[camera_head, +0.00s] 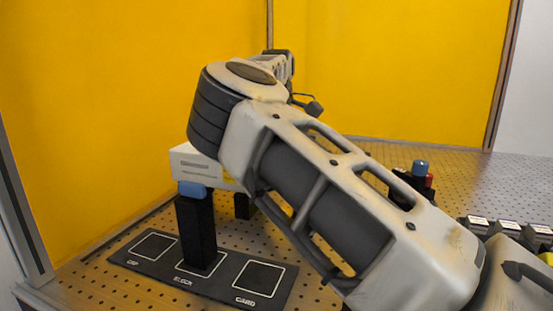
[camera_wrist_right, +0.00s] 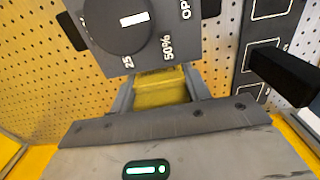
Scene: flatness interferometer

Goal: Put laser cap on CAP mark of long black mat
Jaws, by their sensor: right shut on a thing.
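The long black mat (camera_head: 222,287) lies at lower left in the head view, with CAP, BLOCK and CARD marks. The CAP mark (camera_head: 153,246) is bare. A black post (camera_head: 196,230) stands on the BLOCK mark, with a blue piece (camera_head: 192,190) at its top. My right gripper (camera_wrist_right: 161,88) is hidden behind my arm in the head view. In the right wrist view it is shut on a small yellow piece (camera_wrist_right: 160,92), which I take for the laser cap. The mat (camera_wrist_right: 243,75) shows at the right there. My left gripper is out of view.
A grey unit (camera_wrist_right: 182,48) with a dial marked 25 and 50% lies just beyond my right fingertips. The black post (camera_wrist_right: 285,77) rises to their right. Several small dark items (camera_head: 505,232) stand at the right of the perforated table. A yellow wall (camera_head: 100,90) closes the left.

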